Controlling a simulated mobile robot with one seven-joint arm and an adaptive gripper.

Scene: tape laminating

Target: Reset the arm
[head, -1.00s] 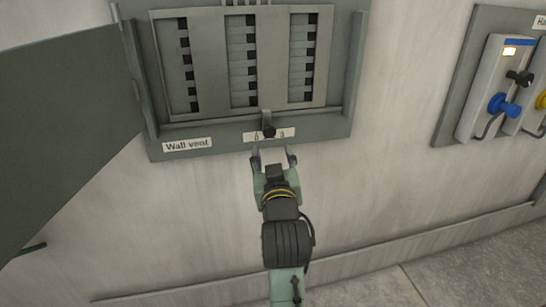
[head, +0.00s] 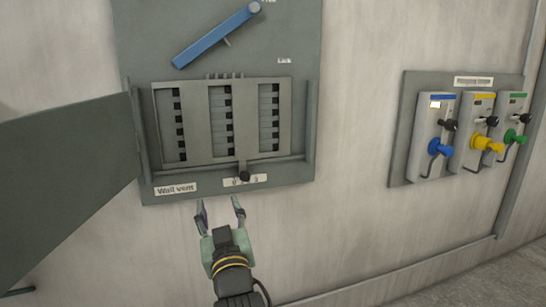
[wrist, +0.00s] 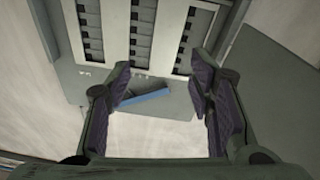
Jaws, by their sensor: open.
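My gripper (head: 219,207) is open and empty in the head view, its fingers pointing up at the wall. The knob sits near the middle of a small scale label. In the wrist view, the two dark-padded fingers of my gripper (wrist: 162,88) are spread with nothing between them. The slotted vent (wrist: 113,30) and a blue handle (wrist: 142,98) show beyond them.
A grey door panel (head: 60,190) stands open at the left of the vent. A blue lever (head: 215,35) is above the vent. A panel with blue, yellow and green valves (head: 397,140) is on the wall to the right. The wall between is bare.

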